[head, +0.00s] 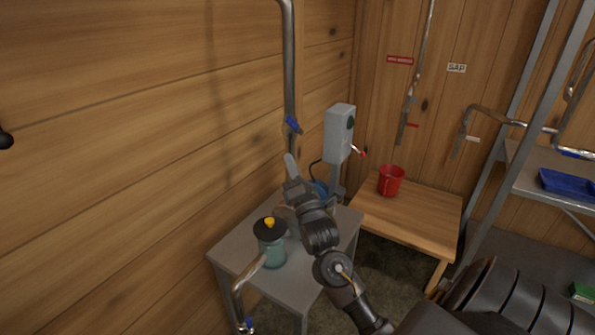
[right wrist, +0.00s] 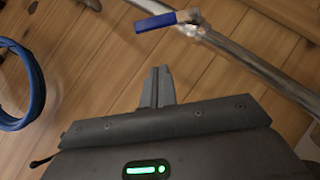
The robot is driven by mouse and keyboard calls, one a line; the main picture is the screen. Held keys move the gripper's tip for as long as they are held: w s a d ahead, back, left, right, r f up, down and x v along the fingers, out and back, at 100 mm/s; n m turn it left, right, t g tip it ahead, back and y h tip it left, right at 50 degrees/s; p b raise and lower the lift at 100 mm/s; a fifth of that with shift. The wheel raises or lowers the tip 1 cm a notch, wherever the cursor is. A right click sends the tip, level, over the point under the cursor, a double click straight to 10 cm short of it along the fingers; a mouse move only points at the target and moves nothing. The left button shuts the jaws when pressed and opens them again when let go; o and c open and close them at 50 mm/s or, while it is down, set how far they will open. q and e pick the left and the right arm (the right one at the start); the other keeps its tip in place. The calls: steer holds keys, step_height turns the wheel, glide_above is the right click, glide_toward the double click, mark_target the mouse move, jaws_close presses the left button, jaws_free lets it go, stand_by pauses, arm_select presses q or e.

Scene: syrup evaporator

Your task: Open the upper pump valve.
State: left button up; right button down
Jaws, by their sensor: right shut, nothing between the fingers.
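The upper pump valve (head: 293,124) has a blue lever on the vertical metal pipe (head: 289,60) by the wood wall. In the right wrist view the blue lever (right wrist: 157,22) lies roughly along the top, joined to the pipe (right wrist: 255,62) at its right end. My right gripper (head: 289,160) is just below the valve in the head view, pointing up. In the right wrist view its fingers (right wrist: 158,74) are together and empty, with a gap between their tips and the lever.
A grey table (head: 230,256) holds a teal canister with a black lid (head: 271,230). A grey switch box (head: 338,134) stands right of the pipe. A blue hose (right wrist: 30,85) is left in the wrist view. A wooden table (head: 415,220) carries a red bucket (head: 391,181).

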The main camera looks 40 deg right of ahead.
mark_target(296, 126)
steer(key=shift+w+d+r+p, duration=0.8)
steer(key=shift+w+d+r, duration=0.2)
steer(key=shift+r, duration=0.2)
steer(key=shift+w+d+r+p, duration=0.75)
steer(key=shift+w+d+r, duration=0.15)
steer(key=shift+r, duration=0.3)
